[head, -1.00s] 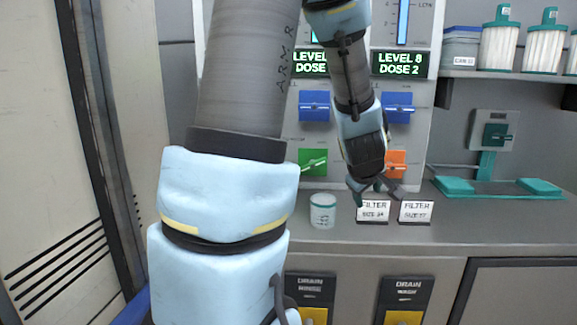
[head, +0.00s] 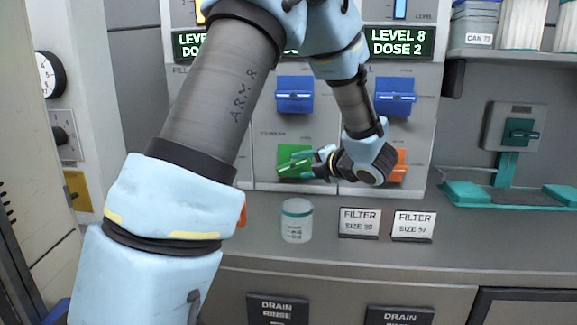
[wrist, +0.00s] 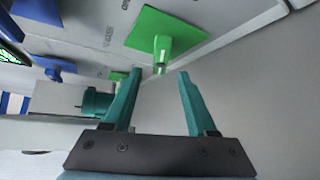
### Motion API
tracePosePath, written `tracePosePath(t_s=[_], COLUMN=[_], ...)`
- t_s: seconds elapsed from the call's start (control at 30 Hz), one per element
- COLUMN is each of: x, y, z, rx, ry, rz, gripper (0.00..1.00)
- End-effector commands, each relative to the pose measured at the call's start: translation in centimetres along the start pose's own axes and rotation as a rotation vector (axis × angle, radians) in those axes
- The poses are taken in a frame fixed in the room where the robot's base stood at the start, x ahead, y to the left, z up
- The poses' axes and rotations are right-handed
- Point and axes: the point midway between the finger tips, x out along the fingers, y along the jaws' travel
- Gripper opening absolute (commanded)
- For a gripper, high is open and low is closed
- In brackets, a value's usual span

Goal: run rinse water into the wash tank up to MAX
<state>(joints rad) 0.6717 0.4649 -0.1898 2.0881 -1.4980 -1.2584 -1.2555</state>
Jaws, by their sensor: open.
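The panel carries a green valve with a handle (head: 295,163) at lower left and an orange one (head: 399,165) at lower right, mostly behind my wrist. Blue levers (head: 294,95) and (head: 396,96) sit above them. My gripper (head: 312,163) is open beside the green handle, pointing left at it. In the wrist view the green handle (wrist: 163,50) stands just beyond and between the spread teal fingertips (wrist: 159,75), with no contact visible. The right display (head: 399,42) reads LEVEL 8, DOSE 2. The left display (head: 188,45) is mostly hidden by my arm. The gauges above are cut off.
A teal-lidded jar (head: 297,222) and two filter signs (head: 359,222) stand on the counter (head: 470,238) below the panel. Drain labels (head: 277,309) are on the front below. A teal-handled fixture (head: 519,132) is at right. A dial (head: 48,74) is on the left wall.

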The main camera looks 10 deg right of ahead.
Motion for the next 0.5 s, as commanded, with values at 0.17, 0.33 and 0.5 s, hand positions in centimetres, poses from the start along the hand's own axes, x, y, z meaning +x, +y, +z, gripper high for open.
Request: tracePosePath(t_s=[0.17,0.33,0.5], x=[3.4,5.5,6.3], y=[0.0,0.0,0.0], z=[0.0,0.0,0.0], rx=[0.001,0.002,0.001], ry=[0.002,0.0,-0.001], rz=[-0.001,-0.001,-0.002], gripper=[0.57,0.57,0.57])
